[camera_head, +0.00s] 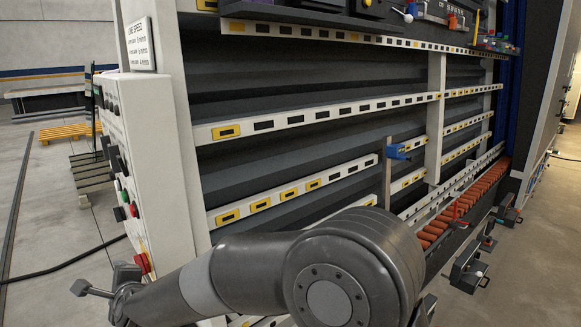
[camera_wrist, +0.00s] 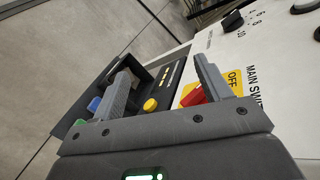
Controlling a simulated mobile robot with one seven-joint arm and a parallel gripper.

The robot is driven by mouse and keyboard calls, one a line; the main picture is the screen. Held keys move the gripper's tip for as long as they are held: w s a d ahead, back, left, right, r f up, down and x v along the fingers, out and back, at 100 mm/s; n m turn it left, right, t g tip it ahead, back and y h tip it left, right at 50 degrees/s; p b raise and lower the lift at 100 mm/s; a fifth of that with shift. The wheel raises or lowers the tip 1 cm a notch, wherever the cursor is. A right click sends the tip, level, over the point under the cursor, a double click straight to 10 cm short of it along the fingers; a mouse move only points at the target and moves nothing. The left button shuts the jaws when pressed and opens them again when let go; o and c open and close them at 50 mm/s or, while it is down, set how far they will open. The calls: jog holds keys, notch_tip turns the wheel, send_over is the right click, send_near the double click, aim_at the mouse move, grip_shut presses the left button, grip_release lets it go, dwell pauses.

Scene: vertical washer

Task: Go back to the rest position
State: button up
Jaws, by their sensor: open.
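My gripper (camera_wrist: 162,82) is open, and nothing shows held between its two grey fingers. In the head view my gripper (camera_head: 102,283) is small and low at the left, beside the white control panel (camera_head: 130,150) of the washer. In the wrist view a red switch (camera_wrist: 192,97) on a yellow plate marked OFF (camera_wrist: 236,82) shows beside the right finger, partly hidden by it. I cannot tell whether the finger touches the switch. My dark arm crosses the bottom of the head view.
A dark box with a yellow button (camera_wrist: 150,105) and a blue button (camera_wrist: 94,104) shows behind the fingers. The washer's slatted frame (camera_head: 300,115) fills the middle of the head view, with a row of orange rollers (camera_head: 470,205) at right. Bare floor (camera_head: 50,220) lies left.

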jog(key=s+d+r+n+h, duration=0.15)
jog(key=d+n, duration=0.25)
jog(key=d, duration=0.7)
jog(key=s+d+r+n+g+h, duration=0.1)
jog(key=d+r+n+h, duration=0.25)
jog(key=d, duration=0.65)
jog(key=s+d+r+n+h, duration=0.1)
jog(key=d+n, duration=0.4)
jog(key=d, duration=0.6)
jog(key=s+d+h, duration=0.1)
jog(key=s+d, duration=0.3)
jog(key=d, duration=0.4)
jog(key=s+d+f+g+h, duration=0.1)
jog(key=s+d+h, duration=0.1)
jog(key=s+d, duration=0.3)
jog(key=s+d+f+g+h, duration=0.1)
jog(key=s+d, duration=0.3)
jog(key=d, duration=0.8)
jog(key=shift+s+d+h, duration=0.25)
jog(key=shift+h, duration=0.15)
